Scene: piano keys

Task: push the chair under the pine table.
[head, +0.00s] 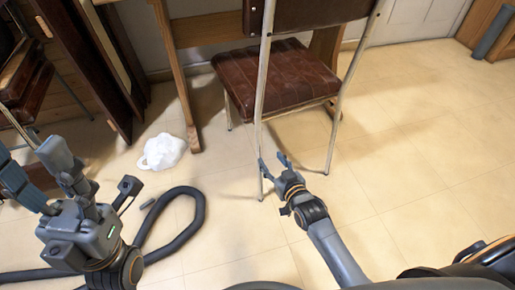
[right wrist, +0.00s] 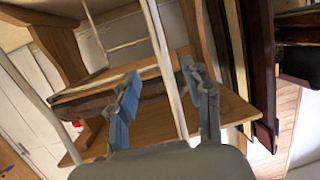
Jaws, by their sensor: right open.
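The chair (head: 280,75) has a brown padded seat, a dark backrest and pale metal legs. It stands upright, its seat partly between the wooden legs of the pine table (head: 210,30), whose top is mostly cut off by the head view's upper edge. My right gripper (head: 273,162) is open, low beside the chair's near left leg. In the right wrist view a pale chair leg (right wrist: 163,60) runs between the two fingers (right wrist: 160,92); I cannot tell whether either touches it. My left gripper (head: 42,175) is at the left, fingers apart, away from the chair.
A dark hose (head: 195,215) curves across the tiles in front. Dark wooden furniture (head: 85,60) stands at the left. The tiled floor (head: 430,140) to the right is clear.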

